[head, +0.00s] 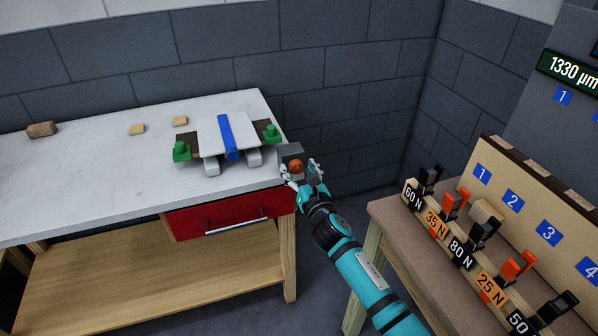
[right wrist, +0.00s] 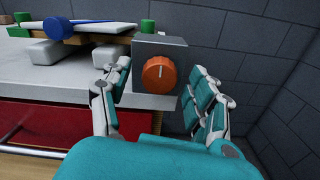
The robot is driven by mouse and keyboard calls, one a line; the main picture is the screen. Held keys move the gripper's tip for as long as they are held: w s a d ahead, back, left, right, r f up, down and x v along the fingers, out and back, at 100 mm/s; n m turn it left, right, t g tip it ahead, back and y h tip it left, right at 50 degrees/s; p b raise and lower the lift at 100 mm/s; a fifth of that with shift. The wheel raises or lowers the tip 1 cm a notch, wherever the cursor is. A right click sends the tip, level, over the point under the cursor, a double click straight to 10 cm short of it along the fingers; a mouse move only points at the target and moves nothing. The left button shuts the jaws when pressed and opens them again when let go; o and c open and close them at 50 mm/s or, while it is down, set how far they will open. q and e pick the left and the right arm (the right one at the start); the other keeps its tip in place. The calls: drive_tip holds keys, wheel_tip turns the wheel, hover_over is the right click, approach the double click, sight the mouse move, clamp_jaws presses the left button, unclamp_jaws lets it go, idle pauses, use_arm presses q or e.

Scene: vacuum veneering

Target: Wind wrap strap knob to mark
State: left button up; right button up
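The orange knob (right wrist: 158,75) sits on the front of a grey block (right wrist: 172,46) at the right end of the white workbench. A pale line on the knob points nearly straight up. In the head view the knob (head: 296,166) shows between the fingers of my right gripper (head: 303,173). My right gripper (right wrist: 160,95) is open, with one finger on each side of the knob and a visible gap to it. A blue strap (head: 228,137) runs across a white panel (head: 207,130) on the bench. My left gripper is not in view.
The white bench (head: 90,175) has a red drawer (head: 225,217) below. Green clamps (head: 181,151) flank the panel. Small wood blocks (head: 137,129) lie behind. At right, a table (head: 392,222) carries a rack of labelled clamps (head: 460,252). The bench's left part is mostly clear.

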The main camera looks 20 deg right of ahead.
drive_tip(key=c, duration=1.1)
